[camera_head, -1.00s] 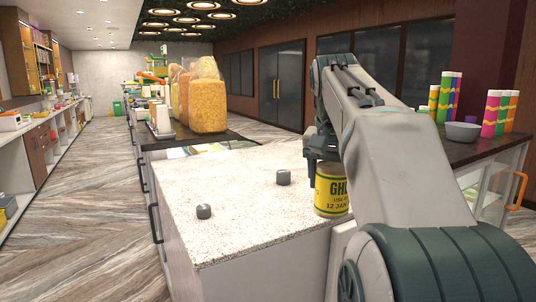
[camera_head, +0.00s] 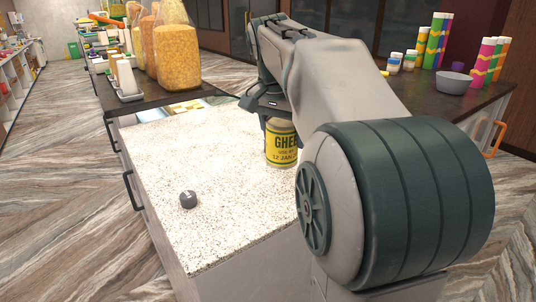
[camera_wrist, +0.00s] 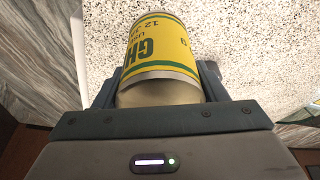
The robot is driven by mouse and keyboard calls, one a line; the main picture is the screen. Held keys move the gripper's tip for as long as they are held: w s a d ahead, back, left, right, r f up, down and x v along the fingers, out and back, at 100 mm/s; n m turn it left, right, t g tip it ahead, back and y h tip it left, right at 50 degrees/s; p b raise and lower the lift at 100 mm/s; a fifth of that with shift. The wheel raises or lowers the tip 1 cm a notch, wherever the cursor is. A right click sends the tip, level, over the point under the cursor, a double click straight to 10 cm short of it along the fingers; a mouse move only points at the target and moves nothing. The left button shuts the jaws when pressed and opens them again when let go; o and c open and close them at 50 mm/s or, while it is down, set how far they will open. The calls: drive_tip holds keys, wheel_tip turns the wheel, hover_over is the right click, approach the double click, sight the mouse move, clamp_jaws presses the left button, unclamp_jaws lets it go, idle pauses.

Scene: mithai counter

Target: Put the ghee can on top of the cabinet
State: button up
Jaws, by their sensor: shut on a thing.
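The ghee can (camera_head: 281,146) is a yellow cylinder with green lettering and green bands. My gripper (camera_head: 277,112) is shut on its upper part, and the can is roughly upright in the head view. The can appears over the right part of the cabinet's white speckled top (camera_head: 180,160). I cannot tell whether it touches the top. In the wrist view the can (camera_wrist: 158,42) sits between the two fingers of my gripper (camera_wrist: 155,88), with the speckled top behind it. My arm hides the right side of the cabinet top.
A dark round weight (camera_head: 188,199) sits on the cabinet top, left of the can. Behind, a dark counter holds tall snack bags (camera_head: 172,50) and a cup tray (camera_head: 127,94). Colourful tubes (camera_head: 432,40) and a grey bowl (camera_head: 453,82) stand right. The top's left part is mostly clear.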

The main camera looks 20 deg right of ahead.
sight(268, 154)
drive_tip(key=a, duration=0.1)
drive_tip(key=a+f, duration=0.1)
drive_tip(key=a, duration=0.1)
drive_tip(key=shift+w+f, duration=0.35)
drive_tip(key=shift+f, duration=2)
drive_tip(key=shift+f, duration=0.15)
drive_tip(key=o, duration=1.4)
drive_tip(key=shift+a+r, duration=0.1)
drive_tip(key=shift+r, duration=0.4)
drive_tip(key=p+v, duration=0.1)
drive_tip(key=v, duration=1)
drive_tip(key=shift+r, duration=0.1)
